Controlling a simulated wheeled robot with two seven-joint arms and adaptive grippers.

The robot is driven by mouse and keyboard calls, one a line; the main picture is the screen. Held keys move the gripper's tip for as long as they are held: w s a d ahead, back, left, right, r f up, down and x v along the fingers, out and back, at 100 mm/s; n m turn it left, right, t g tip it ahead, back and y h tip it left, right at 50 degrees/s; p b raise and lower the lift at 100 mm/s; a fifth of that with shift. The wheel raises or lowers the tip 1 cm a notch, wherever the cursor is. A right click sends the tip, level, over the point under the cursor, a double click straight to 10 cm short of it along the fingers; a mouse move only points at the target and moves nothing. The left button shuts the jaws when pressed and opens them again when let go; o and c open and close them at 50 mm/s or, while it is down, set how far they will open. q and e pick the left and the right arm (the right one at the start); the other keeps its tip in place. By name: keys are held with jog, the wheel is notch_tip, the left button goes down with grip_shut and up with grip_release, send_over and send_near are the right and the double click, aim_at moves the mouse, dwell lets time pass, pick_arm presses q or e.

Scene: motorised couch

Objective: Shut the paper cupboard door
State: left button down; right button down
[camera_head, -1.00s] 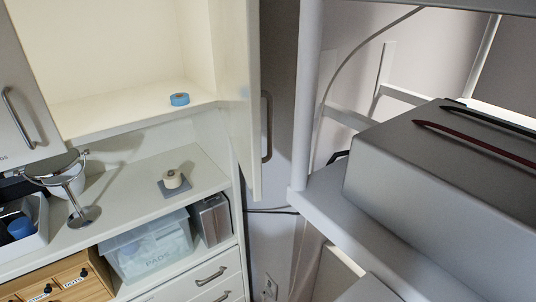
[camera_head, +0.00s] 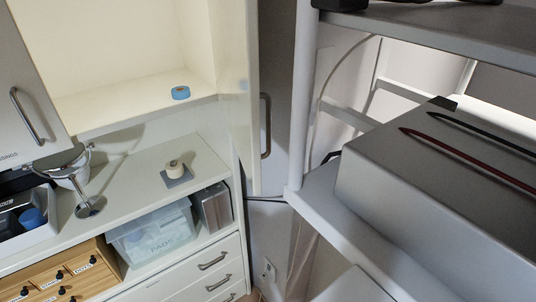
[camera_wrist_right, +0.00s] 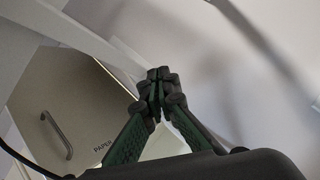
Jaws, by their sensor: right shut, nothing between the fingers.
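The paper cupboard door (camera_head: 237,95) stands open in the head view, seen nearly edge-on at the right of the cream cupboard interior (camera_head: 130,95). Its bar handle (camera_head: 266,125) is on the outer side, facing right. In the right wrist view a door panel (camera_wrist_right: 75,90) lettered PAPER shows with a metal handle (camera_wrist_right: 57,135). My right gripper (camera_wrist_right: 160,76) is shut and empty in that view, its fingertips to the right of the panel. Whether the fingers touch the panel cannot be told. Neither gripper shows in the head view.
A blue tape roll (camera_head: 181,92) sits on the cupboard floor. The counter (camera_head: 130,185) below carries a cream roll (camera_head: 175,168) and a mirror stand (camera_head: 88,207). A grey rack (camera_head: 400,245) holding a large grey box (camera_head: 430,190) stands close right of the door.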

jog(key=s+a+r+n+g+y, duration=0.35)
jog(key=a+r+n+y, duration=0.45)
jog(key=n, duration=0.4)
jog(key=n+g+y, duration=0.6)
jog(key=n+g, duration=0.4)
jog(key=n, duration=0.6)
send_near(264, 155)
jog(key=w+d+r, duration=0.3)
jog(key=w, duration=0.1)
jog(key=w+a+n+h+p, duration=0.1)
jog(key=a+n, duration=0.1)
jog(key=a, duration=0.1)
jog(key=w+a+f+n+g+h+p, duration=0.1)
jog(key=w+a+n+h, duration=0.1)
jog(key=a+n, duration=0.1)
jog(key=w+a+f+n+g+h+p, duration=0.1)
jog(key=a+n+p, duration=0.1)
jog(key=a, duration=0.3)
jog(key=shift+w+a+n+h, duration=0.1)
jog(key=shift+w+n+h, duration=0.1)
jog(key=shift+n+h, duration=0.35)
jog(key=shift+w+a+f, duration=0.1)
jog(key=shift+w+a, duration=0.1)
jog(key=shift+a, duration=0.15)
jog(key=shift+a, duration=0.1)
